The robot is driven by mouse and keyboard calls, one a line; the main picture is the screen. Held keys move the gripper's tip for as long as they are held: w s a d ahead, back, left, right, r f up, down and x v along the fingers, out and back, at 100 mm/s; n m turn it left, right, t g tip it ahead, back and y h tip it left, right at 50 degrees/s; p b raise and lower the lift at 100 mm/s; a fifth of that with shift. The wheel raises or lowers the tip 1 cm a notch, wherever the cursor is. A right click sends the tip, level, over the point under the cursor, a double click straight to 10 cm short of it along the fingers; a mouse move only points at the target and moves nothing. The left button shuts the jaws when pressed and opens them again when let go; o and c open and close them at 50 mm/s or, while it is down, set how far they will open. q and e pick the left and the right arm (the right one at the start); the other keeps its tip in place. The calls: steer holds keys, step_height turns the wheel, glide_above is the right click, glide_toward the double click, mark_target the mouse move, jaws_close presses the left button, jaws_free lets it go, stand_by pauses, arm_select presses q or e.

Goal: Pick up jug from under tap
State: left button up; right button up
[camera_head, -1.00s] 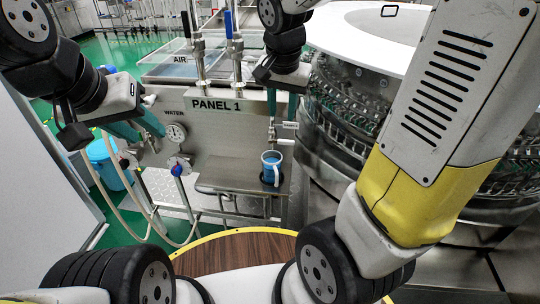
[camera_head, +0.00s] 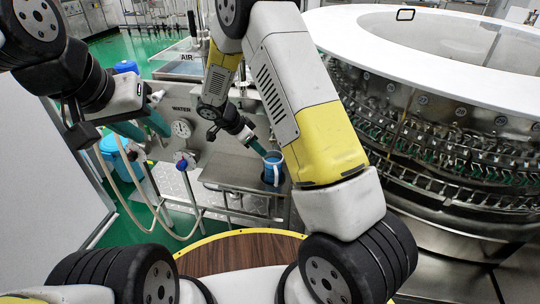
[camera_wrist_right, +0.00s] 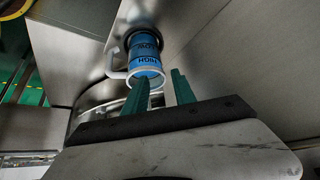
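The jug (camera_head: 273,168) is blue with a white rim and a white handle. It stands on the small steel shelf (camera_head: 232,174) below the panel. In the right wrist view the jug (camera_wrist_right: 146,54) lies beyond the fingertips, its handle to the left. My right gripper (camera_head: 257,146) is just above and left of the jug in the head view. Its green fingers (camera_wrist_right: 161,80) are apart, with nothing visibly held between them. I cannot make out the tap. My left gripper (camera_head: 146,127) is open and empty in front of the panel's left part.
The panel (camera_head: 225,140) carries a gauge (camera_head: 181,128) and a blue-knobbed valve (camera_head: 182,164). Hoses hang at its left, near a blue bin (camera_head: 112,152). The large round washer (camera_head: 450,150) fills the right side. A wooden round top (camera_head: 235,250) lies in front.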

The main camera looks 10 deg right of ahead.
mark_target(268, 155)
steer(key=x, duration=0.6)
steer(key=shift+w+d, duration=0.15)
steer(key=shift+d, duration=0.1)
steer(key=shift+r, duration=0.1)
jaws_close()
stand_by(1.0)
